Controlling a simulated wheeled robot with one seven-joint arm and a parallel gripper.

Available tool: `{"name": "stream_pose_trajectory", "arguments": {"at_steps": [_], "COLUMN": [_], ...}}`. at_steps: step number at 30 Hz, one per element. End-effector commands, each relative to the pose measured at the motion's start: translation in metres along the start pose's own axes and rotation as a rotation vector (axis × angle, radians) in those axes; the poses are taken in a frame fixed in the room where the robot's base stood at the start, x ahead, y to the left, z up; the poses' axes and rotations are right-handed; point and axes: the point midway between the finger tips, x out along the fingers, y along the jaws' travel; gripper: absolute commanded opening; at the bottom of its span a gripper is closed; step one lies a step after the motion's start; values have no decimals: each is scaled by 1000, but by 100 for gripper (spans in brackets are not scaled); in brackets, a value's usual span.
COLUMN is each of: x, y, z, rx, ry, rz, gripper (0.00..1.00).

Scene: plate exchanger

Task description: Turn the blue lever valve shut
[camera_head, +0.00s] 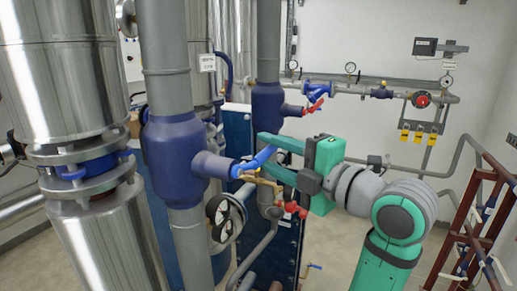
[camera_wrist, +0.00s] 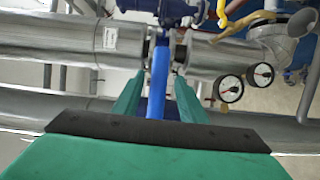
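The blue lever (camera_head: 256,160) sticks out from the dark blue valve body (camera_head: 178,150) on a vertical grey pipe and slants up to the right. In the wrist view, the blue lever (camera_wrist: 158,80) runs lengthwise from the pipe towards my palm. My gripper (camera_head: 265,155) is open, with one green finger above the lever and one below it in the head view. In the wrist view my gripper (camera_wrist: 158,92) has a finger on each side of the lever, with small gaps. I cannot tell whether either finger touches it.
A brass-coloured handle (camera_head: 262,183) sits just below the lever, close to my lower finger. A round gauge (camera_head: 222,210), a red handle (camera_head: 293,209) and a further red lever (camera_head: 314,106) are nearby. A brown rack (camera_head: 465,235) stands at the right. Bare floor shows between it and the pipework.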

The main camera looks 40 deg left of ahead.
Motion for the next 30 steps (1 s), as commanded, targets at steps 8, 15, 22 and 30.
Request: {"name": "stream_pose_trajectory", "arguments": {"at_steps": [8, 15, 22, 30], "x": [-49, -63, -62, -60], "y": [0, -1, -1, -1], "z": [4, 4, 3, 2], "rx": [2, 1, 2, 4], "ry": [-9, -6, -4, -1], "rz": [0, -1, -1, 0], "gripper": [38, 38, 38, 38]}}
